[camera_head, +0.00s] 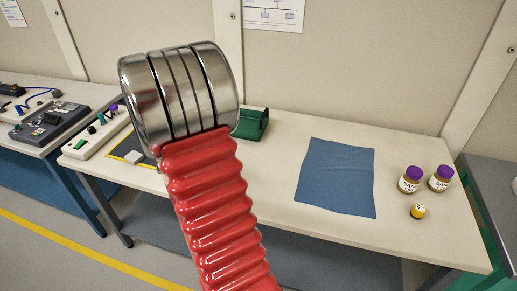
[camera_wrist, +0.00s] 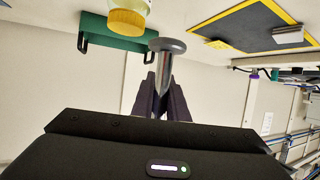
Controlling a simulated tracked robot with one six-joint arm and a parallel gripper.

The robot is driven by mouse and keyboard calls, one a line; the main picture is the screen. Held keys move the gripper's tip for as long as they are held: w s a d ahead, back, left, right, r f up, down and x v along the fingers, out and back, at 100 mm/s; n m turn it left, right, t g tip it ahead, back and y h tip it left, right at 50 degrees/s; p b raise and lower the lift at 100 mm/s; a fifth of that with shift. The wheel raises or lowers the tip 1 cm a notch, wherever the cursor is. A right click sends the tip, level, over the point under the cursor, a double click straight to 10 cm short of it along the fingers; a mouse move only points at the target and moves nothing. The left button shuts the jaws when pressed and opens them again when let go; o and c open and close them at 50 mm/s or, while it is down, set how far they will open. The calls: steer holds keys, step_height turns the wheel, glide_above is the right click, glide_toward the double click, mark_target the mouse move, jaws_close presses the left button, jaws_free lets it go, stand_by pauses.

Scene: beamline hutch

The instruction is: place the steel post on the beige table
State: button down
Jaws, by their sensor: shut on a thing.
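In the wrist view a steel post (camera_wrist: 164,68) with a round, wider end stands out between the dark fingers of my gripper (camera_wrist: 160,98). The gripper is shut on its shaft. The round end points away from the wrist camera; whether it touches anything is not clear. The beige table (camera_head: 275,170) runs across the head view. My red, ribbed arm with chrome rings hides part of the table there, and neither the gripper nor the post shows in that view.
On the table are a green holder (camera_head: 252,124), a blue cloth (camera_head: 337,178), two purple-capped jars (camera_head: 410,179) (camera_head: 440,178), a small yellow object (camera_head: 418,211) and a yellow-edged dark mat (camera_head: 128,147). A yellow-capped container (camera_wrist: 128,20) shows near the post. Bare table surrounds the cloth.

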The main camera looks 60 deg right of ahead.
steer(key=s+d+m+g+h, duration=0.1)
steer(key=s+d+m+g, duration=0.25)
steer(key=s+d, duration=0.55)
steer(key=m+g, duration=0.3)
steer(key=g, duration=0.1)
glide_above(263, 164)
step_height(263, 164, down, 2)
steer(key=shift+s+d+t+h, duration=0.1)
steer(key=shift+t+h, duration=0.15)
steer(key=shift+h, duration=0.15)
steer(key=shift+f, duration=2.9)
steer(key=shift+f, duration=0.1)
steer(key=shift+f, duration=2)
